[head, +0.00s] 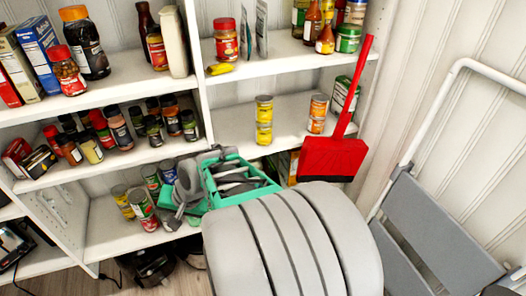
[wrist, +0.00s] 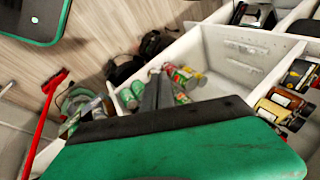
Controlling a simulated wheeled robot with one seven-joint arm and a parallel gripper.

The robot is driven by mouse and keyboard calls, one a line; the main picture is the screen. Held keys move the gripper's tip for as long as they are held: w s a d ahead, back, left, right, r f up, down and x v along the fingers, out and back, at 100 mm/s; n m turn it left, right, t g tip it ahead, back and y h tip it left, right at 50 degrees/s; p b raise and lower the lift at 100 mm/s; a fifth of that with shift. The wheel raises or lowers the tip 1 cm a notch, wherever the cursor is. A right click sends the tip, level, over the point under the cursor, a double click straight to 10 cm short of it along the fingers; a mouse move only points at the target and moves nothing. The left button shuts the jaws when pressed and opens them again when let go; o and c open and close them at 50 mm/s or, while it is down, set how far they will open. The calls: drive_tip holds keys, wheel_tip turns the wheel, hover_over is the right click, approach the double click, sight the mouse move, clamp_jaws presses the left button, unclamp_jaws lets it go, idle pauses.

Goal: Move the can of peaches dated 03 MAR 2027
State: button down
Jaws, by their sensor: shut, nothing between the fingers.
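My gripper is shut and empty; its dark closed fingers (wrist: 156,88) show in the wrist view, reaching over a lower compartment. In the head view, my green and grey hand (head: 238,182) is at the lower shelf, with the fingers partly hidden. Several cans (head: 140,205) stand just left of it there, and cans also show beyond the fingers in the wrist view (wrist: 186,76). Two yellow cans (head: 264,120) are stacked on the middle-right shelf, with orange-labelled cans (head: 317,113) stacked to their right. No date is legible, and I cannot tell which can holds the dated peaches.
Bottles and jars (head: 117,127) crowd the left middle shelf. A red dustpan-like tool (head: 335,155) with a long handle stands before the right shelves. A grey folding chair (head: 440,230) is at the right. Bare shelf (head: 232,117) lies left of the yellow stack.

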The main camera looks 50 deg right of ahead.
drive_tip(key=w+d+f+m+t+b, duration=0.2)
drive_tip(key=d+f+m+t, duration=0.25)
drive_tip(key=d+m, duration=0.55)
drive_tip(key=m+t+h+b, duration=0.45)
drive_tip(key=m+h, duration=0.75)
drive_tip(key=m, duration=1.1)
approach(266, 140)
drive_tip(key=x, duration=0.2)
drive_tip(key=p+x, duration=0.1)
drive_tip(key=x, duration=0.2)
drive_tip(key=shift+w+d+f+p, duration=0.2)
drive_tip(key=shift+d+p, duration=0.05)
drive_tip(key=shift+p, duration=0.05)
drive_tip(key=shift+w+d, duration=0.35)
drive_tip(key=shift+w, duration=0.15)
